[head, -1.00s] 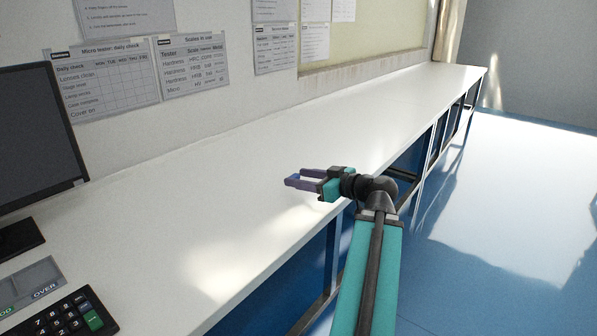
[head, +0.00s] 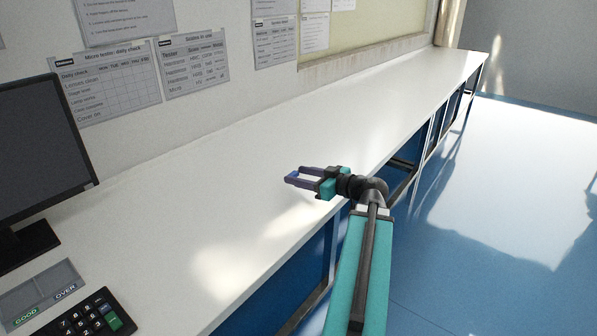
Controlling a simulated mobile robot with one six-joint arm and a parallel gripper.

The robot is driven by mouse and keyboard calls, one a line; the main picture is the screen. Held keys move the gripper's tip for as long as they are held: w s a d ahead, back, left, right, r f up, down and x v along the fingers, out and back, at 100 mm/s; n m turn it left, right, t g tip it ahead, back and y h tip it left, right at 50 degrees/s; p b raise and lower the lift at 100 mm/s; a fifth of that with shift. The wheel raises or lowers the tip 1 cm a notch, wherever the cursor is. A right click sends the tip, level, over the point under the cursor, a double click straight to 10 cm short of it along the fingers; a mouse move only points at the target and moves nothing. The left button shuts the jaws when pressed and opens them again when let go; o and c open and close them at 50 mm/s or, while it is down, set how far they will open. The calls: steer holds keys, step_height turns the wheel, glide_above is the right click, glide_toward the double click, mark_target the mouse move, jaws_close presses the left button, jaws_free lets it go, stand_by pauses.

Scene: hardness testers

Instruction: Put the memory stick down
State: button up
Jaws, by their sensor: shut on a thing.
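My gripper (head: 292,178) is over the white bench (head: 200,215), near its front edge, with its purple fingers pointing left. It is shut on a small blue thing at the fingertips, which I take to be the memory stick (head: 292,176). The stick is tiny here and mostly hidden by the fingers. I cannot tell how high it is above the bench top.
A monitor (head: 40,150) stands at the left. In front of it lie a grey tray marked GOOD and OVER (head: 40,290) and a black keypad (head: 85,318). Papers (head: 105,85) hang on the wall. The bench top is clear around my gripper and beyond it.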

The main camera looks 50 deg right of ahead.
mark_target(298, 176)
steer(key=shift+w+d+r+p, duration=0.1)
steer(key=shift+w+p, duration=0.1)
steer(key=shift+p, duration=0.7)
steer(key=shift+w+d+f, duration=0.2)
steer(key=shift+d, duration=0.05)
steer(key=shift+w+d+f+b, duration=0.15)
steer(key=shift+w+d+b, duration=0.05)
steer(key=shift+w+d, duration=0.65)
steer(key=shift+w+d+f+b, duration=0.1)
steer(key=shift+w+d+b, duration=0.1)
steer(key=shift+w+d, duration=0.65)
steer(key=shift+w+a, duration=0.1)
steer(key=shift+a, duration=0.05)
steer(key=shift+f+b, duration=0.4)
steer(key=shift+f, duration=1.35)
steer(key=shift+f, duration=0.1)
steer(key=o, duration=1)
